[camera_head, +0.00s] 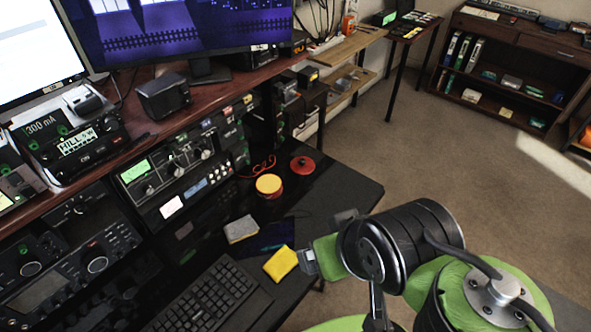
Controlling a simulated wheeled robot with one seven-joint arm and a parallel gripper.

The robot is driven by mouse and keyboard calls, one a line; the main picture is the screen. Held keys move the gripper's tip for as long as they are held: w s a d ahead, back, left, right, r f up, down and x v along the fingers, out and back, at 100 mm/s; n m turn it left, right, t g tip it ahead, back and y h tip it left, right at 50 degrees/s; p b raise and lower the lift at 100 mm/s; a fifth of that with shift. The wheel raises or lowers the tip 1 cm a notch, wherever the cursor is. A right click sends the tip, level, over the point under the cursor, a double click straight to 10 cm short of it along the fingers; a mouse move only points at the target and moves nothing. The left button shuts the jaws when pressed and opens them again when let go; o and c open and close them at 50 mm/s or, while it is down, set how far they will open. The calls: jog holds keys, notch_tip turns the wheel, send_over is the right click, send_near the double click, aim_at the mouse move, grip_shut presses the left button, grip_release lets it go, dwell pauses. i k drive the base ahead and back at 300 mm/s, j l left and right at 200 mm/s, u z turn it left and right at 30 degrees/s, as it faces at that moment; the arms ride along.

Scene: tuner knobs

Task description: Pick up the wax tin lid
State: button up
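A round red piece (302,165) with a small raised middle lies flat on the black desk; it may be the wax tin lid, but I cannot tell for sure. To its left and a little nearer sits a low round tin (268,185) with a yellow top and a red rim. My gripper (308,262) is at the lower middle, nearer the camera and apart from both. Its grey end points left, near a yellow sponge. I see nothing held, and whether the fingers are open is unclear.
The yellow sponge (280,264), a grey sponge (241,229) and a keyboard (211,301) lie on the black desk (338,190). Radio equipment (175,172) stands along the left. A red cable (258,167) lies behind the tin. The desk right of the round items is clear.

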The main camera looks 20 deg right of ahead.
aim_at(301, 165)
jog(key=k+l+u, duration=0.1)
jog(key=l+u, duration=0.95)
jog(key=l, duration=0.15)
jog(key=k+l+u, duration=0.15)
jog(key=l+u, duration=0.25)
jog(key=k+l+u, duration=0.15)
jog(key=l+u, duration=0.2)
jog(key=k+l+u, duration=0.2)
jog(key=l+u, duration=0.9)
jog(key=k+l+u, duration=0.15)
jog(key=l+u, duration=0.15)
jog(key=l, duration=0.15)
